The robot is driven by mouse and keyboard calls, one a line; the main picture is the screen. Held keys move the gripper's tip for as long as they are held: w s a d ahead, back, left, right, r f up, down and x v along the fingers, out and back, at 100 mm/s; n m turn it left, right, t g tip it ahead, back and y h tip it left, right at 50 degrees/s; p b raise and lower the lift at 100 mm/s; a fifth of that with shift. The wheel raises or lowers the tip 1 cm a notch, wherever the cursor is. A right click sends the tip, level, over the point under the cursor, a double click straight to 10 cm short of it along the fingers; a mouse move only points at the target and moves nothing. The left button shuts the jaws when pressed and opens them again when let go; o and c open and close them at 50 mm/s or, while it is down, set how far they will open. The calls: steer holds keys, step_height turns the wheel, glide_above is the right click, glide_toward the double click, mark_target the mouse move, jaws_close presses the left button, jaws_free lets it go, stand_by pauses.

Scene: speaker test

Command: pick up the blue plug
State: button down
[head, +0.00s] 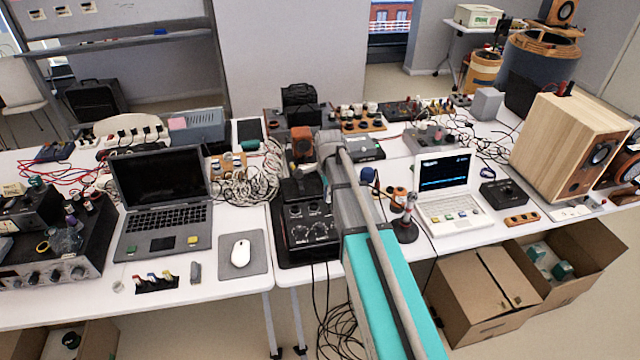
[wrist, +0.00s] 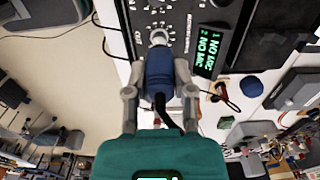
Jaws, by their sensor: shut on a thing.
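The blue plug (wrist: 158,75) is between the two grey fingers of my gripper (wrist: 160,66) in the wrist view. My gripper is shut on its sides. A round pale end of the plug points away from me, towards a dark panel with knobs (wrist: 172,15). A dark cable runs from its near end back past the fingers. I cannot tell whether the plug touches the panel. In the head view my arm reaches over the table's middle, and the held plug cannot be made out there.
A dark box with a green-lit display (wrist: 209,50) is close right of the plug. Another blue object (wrist: 251,86) lies farther right. In the head view a black knobbed device (head: 310,232) stands left of my arm, a white laptop (head: 447,190) right. Loose cables hang below.

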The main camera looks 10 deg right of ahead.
steer(key=shift+s+d+r+p, duration=0.2)
steer(key=shift+s+r, duration=0.05)
steer(key=shift+s, duration=0.35)
steer(key=shift+s+d+r+p, duration=0.2)
steer(key=shift+s+r, duration=0.1)
steer(key=shift+s, duration=0.35)
steer(key=shift+s+d+r+p, duration=0.15)
steer(key=shift+s+r+p, duration=0.1)
steer(key=shift+s, duration=0.35)
steer(key=w+a+f+b, duration=0.3)
steer(key=w+a, duration=0.2)
steer(key=w, duration=0.1)
steer(key=w+a+f+b, duration=0.3)
steer(key=w+a, duration=0.2)
steer(key=w, duration=0.2)
steer(key=shift+w+a, duration=0.3)
steer(key=shift+f+b, duration=0.25)
steer(key=shift+b, duration=0.1)
steer(key=shift+f+b, duration=2.9)
steer(key=shift+f, duration=0.3)
